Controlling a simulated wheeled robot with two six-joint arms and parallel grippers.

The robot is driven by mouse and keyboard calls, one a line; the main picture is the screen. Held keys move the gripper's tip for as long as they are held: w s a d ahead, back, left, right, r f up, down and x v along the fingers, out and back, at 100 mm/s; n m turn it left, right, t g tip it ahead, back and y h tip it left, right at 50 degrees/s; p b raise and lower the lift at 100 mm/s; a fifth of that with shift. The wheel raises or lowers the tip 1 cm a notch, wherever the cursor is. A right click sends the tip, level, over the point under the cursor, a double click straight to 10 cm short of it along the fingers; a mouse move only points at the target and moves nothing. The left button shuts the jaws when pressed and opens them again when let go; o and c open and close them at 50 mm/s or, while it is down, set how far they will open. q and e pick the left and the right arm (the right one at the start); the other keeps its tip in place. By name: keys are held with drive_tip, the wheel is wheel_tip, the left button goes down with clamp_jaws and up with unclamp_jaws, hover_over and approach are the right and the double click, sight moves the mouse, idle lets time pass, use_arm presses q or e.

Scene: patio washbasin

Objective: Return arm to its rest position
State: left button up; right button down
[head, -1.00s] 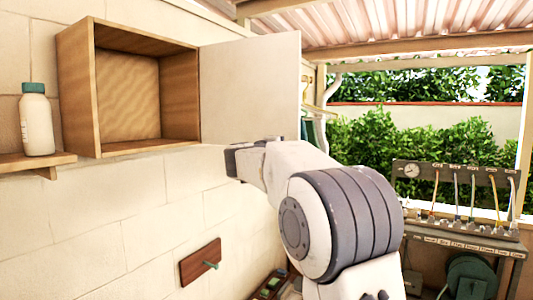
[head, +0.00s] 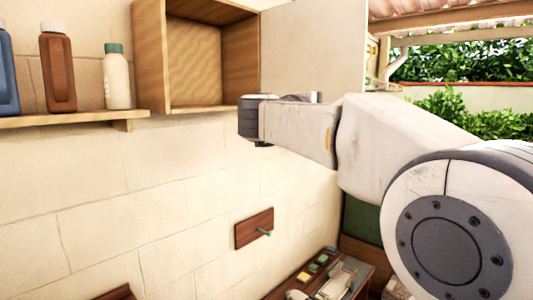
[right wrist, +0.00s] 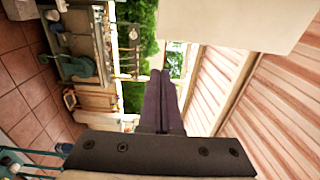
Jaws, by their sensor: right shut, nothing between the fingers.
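My right arm (head: 400,140) comes in from the right in the head view and reaches across to the front of the open cabinet, its dark far end below the cabinet door. My right gripper (right wrist: 160,78) shows in the right wrist view with its two dark fingers together and nothing between them. In the head view I cannot make out its fingertips. My left gripper is in neither view.
An empty wooden cabinet (head: 147,55) hangs on the wall, its white door (head: 312,45) open beside my arm. Left is a shelf (head: 50,120) with a blue bottle (head: 8,70), brown bottle (head: 58,75) and white bottle (head: 117,82). A wall plaque (head: 254,229) is below.

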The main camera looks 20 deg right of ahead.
drive_tip(key=w+a+f+n+t+y, duration=0.25)
drive_tip(key=a+n+t+y, duration=0.25)
drive_tip(key=a+n, duration=0.3)
drive_tip(key=w+a+f+n+t+y, duration=0.1)
drive_tip(key=w+a+n+t+y, duration=0.4)
drive_tip(key=a, duration=0.4)
drive_tip(key=s+a+f+n+g+y, duration=0.2)
drive_tip(key=s+a+f+n+y, duration=0.1)
drive_tip(key=a+f+n+y, duration=0.3)
drive_tip(key=s+a+f+n+g+y, duration=0.2)
drive_tip(key=s+a+f+n+y, duration=0.25)
drive_tip(key=a, duration=0.45)
drive_tip(key=s+a+f+n+g+y, duration=0.1)
drive_tip(key=s+a+f+n+g, duration=0.1)
drive_tip(key=s+f+n+g, duration=0.5)
drive_tip(key=s+a+f+n+g, duration=0.25)
drive_tip(key=s+f, duration=0.55)
drive_tip(key=f, duration=0.4)
drive_tip(key=s+d+f+n+g+h, duration=0.2)
drive_tip(key=s+d+f, duration=0.3)
drive_tip(key=s, duration=0.2)
drive_tip(key=s+d+f+n+g+h, duration=0.2)
drive_tip(key=s+d+f+g, duration=0.1)
drive_tip(key=s, duration=0.5)
drive_tip(key=shift+d+f+n+h+b, duration=0.3)
drive_tip(key=shift+d+f+h, duration=0.05)
drive_tip(key=shift+d+f, duration=0.6)
